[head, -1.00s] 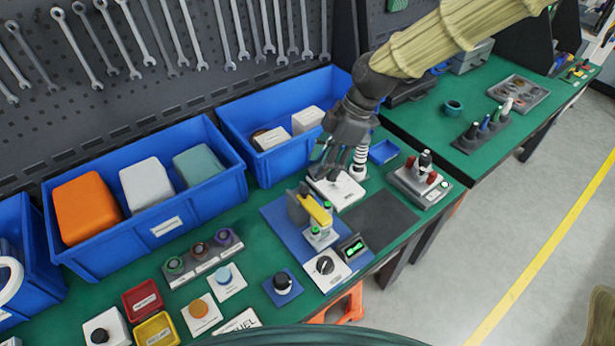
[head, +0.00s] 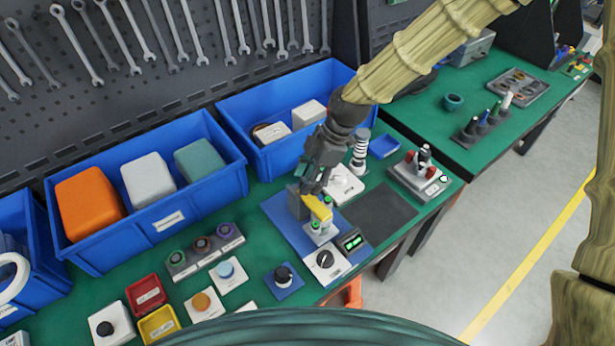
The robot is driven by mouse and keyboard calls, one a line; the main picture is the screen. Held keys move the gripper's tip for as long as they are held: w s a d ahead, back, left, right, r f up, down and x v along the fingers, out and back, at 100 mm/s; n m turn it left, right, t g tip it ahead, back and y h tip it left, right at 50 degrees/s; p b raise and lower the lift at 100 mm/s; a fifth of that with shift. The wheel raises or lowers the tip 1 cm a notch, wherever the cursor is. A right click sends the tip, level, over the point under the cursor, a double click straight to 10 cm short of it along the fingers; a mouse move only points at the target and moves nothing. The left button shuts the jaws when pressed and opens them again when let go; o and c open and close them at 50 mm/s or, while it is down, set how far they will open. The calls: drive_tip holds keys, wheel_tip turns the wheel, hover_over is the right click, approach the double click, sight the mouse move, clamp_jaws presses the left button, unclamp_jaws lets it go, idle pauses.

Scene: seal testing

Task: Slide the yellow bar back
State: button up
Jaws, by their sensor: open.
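The yellow bar (head: 317,207) sits on top of a small grey fixture with green-topped parts below it, on a blue base plate (head: 279,212) on the green bench. My gripper (head: 312,187) is just behind the bar, pointing down, with its fingers close to the bar's back end. I cannot tell whether the fingers touch the bar. The jaws are open, and they hide part of the grey fixture behind the bar.
A dial box (head: 325,261) and a small green display (head: 353,241) stand in front of the fixture. A white device (head: 345,184) and a striped cylinder (head: 360,152) are behind it. A blue bin (head: 250,170) is at the back. A dark mat (head: 382,212) on the right is bare.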

drive_tip(key=shift+s+a+f, duration=0.15)
drive_tip(key=shift+a+f, duration=0.05)
drive_tip(key=shift+f, duration=0.3)
drive_tip(key=shift+c, duration=0.3)
